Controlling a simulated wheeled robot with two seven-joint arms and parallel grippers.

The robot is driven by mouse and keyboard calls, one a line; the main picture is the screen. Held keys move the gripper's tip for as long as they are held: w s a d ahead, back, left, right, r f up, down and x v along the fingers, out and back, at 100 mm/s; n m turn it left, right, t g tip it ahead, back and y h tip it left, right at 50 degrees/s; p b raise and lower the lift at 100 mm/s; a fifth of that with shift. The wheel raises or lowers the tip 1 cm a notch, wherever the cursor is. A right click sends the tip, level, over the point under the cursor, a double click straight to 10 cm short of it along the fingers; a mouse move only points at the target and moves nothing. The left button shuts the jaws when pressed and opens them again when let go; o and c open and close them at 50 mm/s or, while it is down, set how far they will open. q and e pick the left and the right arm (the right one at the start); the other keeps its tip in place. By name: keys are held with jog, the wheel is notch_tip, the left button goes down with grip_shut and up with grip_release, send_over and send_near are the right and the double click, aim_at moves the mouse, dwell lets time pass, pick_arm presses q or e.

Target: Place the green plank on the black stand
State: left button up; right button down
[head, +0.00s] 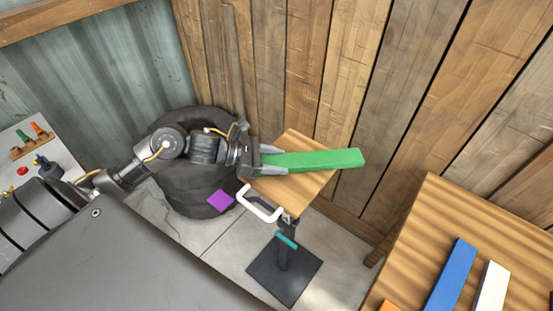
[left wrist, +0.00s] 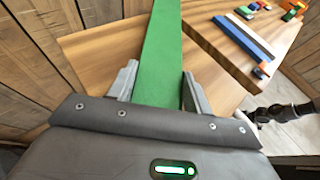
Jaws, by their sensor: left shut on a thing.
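The green plank (head: 325,159) is held at one end in my left gripper (head: 268,160), whose fingers lie on either side of it. The plank lies across the small wooden top (head: 300,196) of a stand with a black post and black base (head: 268,272). Its far end reaches past the right edge of the top. I cannot tell whether it touches the top or hangs just above it. In the left wrist view the plank (left wrist: 160,60) runs straight out between the fingers. My right gripper does not show clearly.
A white handle (head: 258,206) juts from the stand's near side. Wooden wall planks (head: 335,70) rise close behind. A wooden table (head: 440,215) at right holds a blue plank (head: 452,275) and a white plank (head: 491,287).

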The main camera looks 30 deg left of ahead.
pick_arm(q)
jog(key=shift+f, duration=0.1)
jog(key=o, duration=1)
jog(key=shift+o, duration=0.5)
jog(key=b+v, duration=0.3)
jog(key=v, duration=0.9)
